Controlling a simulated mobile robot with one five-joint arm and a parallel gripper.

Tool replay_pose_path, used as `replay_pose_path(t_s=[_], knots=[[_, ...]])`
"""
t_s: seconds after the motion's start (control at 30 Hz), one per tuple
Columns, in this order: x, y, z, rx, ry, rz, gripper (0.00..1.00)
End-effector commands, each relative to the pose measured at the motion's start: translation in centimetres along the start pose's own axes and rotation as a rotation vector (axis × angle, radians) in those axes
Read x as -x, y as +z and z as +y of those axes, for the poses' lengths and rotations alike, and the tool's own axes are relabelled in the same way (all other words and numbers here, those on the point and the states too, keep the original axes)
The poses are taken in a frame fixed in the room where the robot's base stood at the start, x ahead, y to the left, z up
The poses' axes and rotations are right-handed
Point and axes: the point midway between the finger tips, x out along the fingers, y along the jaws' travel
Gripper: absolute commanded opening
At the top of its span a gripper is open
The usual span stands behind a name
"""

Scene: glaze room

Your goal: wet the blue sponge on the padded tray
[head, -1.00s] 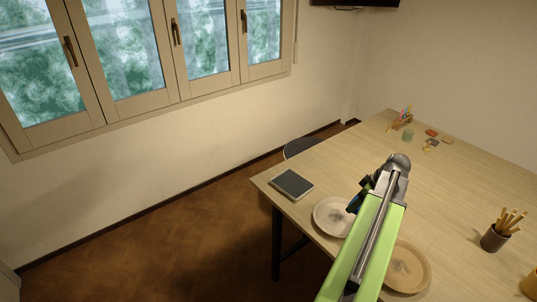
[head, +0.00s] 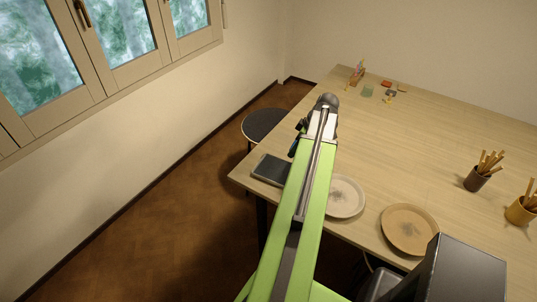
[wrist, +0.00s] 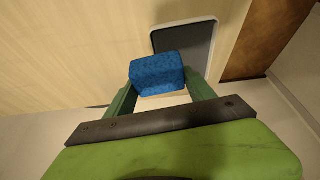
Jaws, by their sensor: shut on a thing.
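The blue sponge (wrist: 158,72) is held between the two green fingers of my gripper (wrist: 158,88) in the wrist view. The padded tray (wrist: 198,42) shows beyond the sponge, with a dark pad and a pale rim, and the sponge covers its near left part in the picture. I cannot tell the height of the sponge above it. In the head view the padded tray (head: 268,168) lies at the table's left corner, partly behind my arm. The sponge and fingertips are hidden there.
A white plate (head: 346,198) and a tan plate (head: 410,228) stand right of my arm on the wooden table (head: 420,130). Cups with sticks (head: 477,181) stand farther right. A dark stool (head: 262,124) is beside the table.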

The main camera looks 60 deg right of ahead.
Motion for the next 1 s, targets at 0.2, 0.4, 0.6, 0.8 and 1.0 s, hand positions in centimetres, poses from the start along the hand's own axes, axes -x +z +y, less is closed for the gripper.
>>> replay_pose_path(t_s=[0.2,0.4,0.6,0.8,1.0], knots=[[-0.9,-1.3,-1.9,0.004,-0.001,0.0,0.25],[-2.9,-4.6,-7.0,0.004,-0.001,-0.001,0.25],[-3.4,-5.6,-8.2,-0.001,0.001,0.0,0.25],[-4.2,-5.2,-8.1,-0.002,0.001,0.0,0.25],[-6.4,-4.3,-8.0,-0.002,0.001,0.0,0.25]])
